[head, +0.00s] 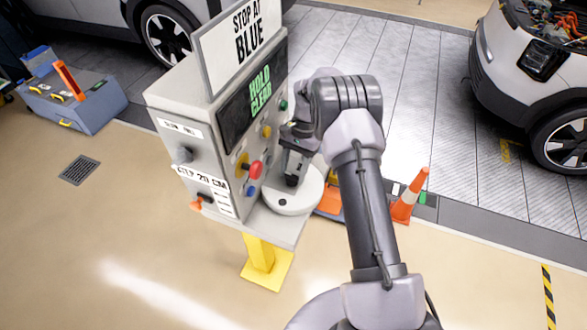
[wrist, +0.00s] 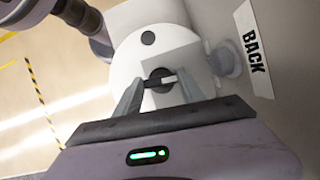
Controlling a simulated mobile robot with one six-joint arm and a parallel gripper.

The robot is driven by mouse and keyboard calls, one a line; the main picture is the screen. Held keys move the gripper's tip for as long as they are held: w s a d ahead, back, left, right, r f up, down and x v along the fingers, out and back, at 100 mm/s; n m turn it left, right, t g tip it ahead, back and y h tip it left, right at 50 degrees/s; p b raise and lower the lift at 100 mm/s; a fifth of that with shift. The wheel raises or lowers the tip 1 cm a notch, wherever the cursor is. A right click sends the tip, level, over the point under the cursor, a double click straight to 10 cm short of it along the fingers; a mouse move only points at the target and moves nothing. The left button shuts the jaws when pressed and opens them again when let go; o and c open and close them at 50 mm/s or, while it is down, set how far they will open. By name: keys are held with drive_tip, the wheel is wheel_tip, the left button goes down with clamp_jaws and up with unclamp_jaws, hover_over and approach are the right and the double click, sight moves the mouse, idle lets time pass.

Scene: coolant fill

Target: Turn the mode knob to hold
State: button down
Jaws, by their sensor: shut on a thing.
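My gripper (head: 293,178) is in front of the cabinet's button side in the head view, above a white round disc (head: 293,201). In the wrist view its fingers (wrist: 160,88) are shut on a small dark knob-like piece (wrist: 158,76) with a pale bar, seen against a grey block on the disc. I cannot tell whether this piece is the mode knob. A grey knob (head: 184,155) sits on the cabinet's left side, apart from my gripper, under a label too small to read. The cabinet's screen (head: 258,93) reads "HOLD CLEAR".
The cabinet (head: 170,105) also has a red button (head: 256,169), a yellow one (head: 266,131) and a "STOP AT BLUE" sign (head: 240,45). An orange cone (head: 409,197) stands right of my arm.

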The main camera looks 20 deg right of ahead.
drive_tip(key=shift+n+h, duration=0.3)
drive_tip(key=shift+n, duration=0.3)
drive_tip(key=c, duration=0.7)
unclamp_jaws()
drive_tip(key=p+v, duration=0.5)
drive_tip(key=v, duration=1.2)
drive_tip(key=shift+w+r, duration=0.2)
drive_tip(key=shift+w, duration=0.1)
